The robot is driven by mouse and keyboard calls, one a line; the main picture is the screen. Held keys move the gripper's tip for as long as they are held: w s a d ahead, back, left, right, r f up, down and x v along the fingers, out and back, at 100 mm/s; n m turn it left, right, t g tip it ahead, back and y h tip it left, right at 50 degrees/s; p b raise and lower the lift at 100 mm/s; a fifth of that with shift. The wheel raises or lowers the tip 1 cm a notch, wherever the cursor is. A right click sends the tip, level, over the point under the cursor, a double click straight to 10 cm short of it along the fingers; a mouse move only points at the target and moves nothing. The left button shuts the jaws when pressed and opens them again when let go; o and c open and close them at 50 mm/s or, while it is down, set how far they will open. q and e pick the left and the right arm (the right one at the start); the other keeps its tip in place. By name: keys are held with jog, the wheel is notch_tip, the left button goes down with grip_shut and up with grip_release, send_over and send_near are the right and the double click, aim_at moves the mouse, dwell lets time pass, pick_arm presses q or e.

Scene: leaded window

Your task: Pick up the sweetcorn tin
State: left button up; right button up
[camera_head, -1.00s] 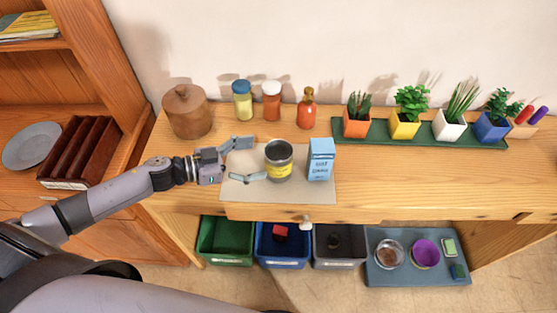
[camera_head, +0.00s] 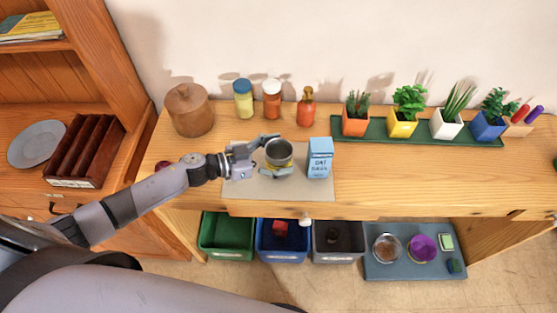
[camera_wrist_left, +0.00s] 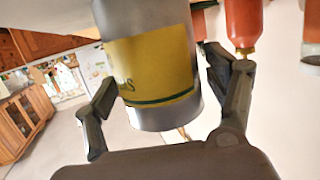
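The sweetcorn tin (camera_head: 279,152) is a grey, open-looking cylinder with a yellow label, upright on the beige mat (camera_head: 240,189) on the wooden bench. My left gripper (camera_head: 274,158) reaches in from the left, with one finger behind the tin and one in front. The front finger hides the tin's lower part. In the left wrist view the tin (camera_wrist_left: 150,62) stands between the two fingers of the left gripper (camera_wrist_left: 160,75). The fingers are spread, and a small gap shows beside the right one; firm contact is not visible. My right gripper is not in view.
A blue carton (camera_head: 319,160) stands close to the tin's right. Jars (camera_head: 243,100) and an orange bottle (camera_head: 306,108) stand behind, with a brown canister (camera_head: 188,110) at the left. Potted plants stand on a green tray (camera_head: 380,136). Bins (camera_head: 227,238) sit below the bench front.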

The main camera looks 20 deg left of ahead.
pick_arm(q)
jog(key=c, duration=1.1)
